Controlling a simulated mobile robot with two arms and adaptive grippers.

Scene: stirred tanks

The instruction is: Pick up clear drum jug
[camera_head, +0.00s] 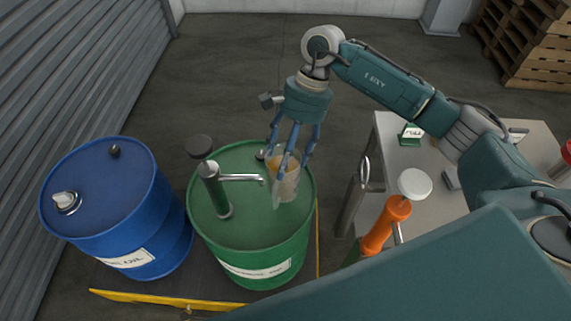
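The clear jug (287,188) stands on the right part of the green drum's top (235,225), with amber liquid inside. My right gripper (291,160) reaches down over it from above. Its long blue fingers are spread around the jug's upper part, with one in front of it. The right finger seems to stand a little outside the jug's wall. I cannot tell whether any finger touches the jug. The fingers hide part of its rim. My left gripper is not in view.
A pump (215,190) with a spout rises from the green drum, left of the jug. A blue drum (108,215) stands at left. At right, a grey table (390,165) carries a green sign (411,134). An orange pump (385,225) with a white knob stands nearby.

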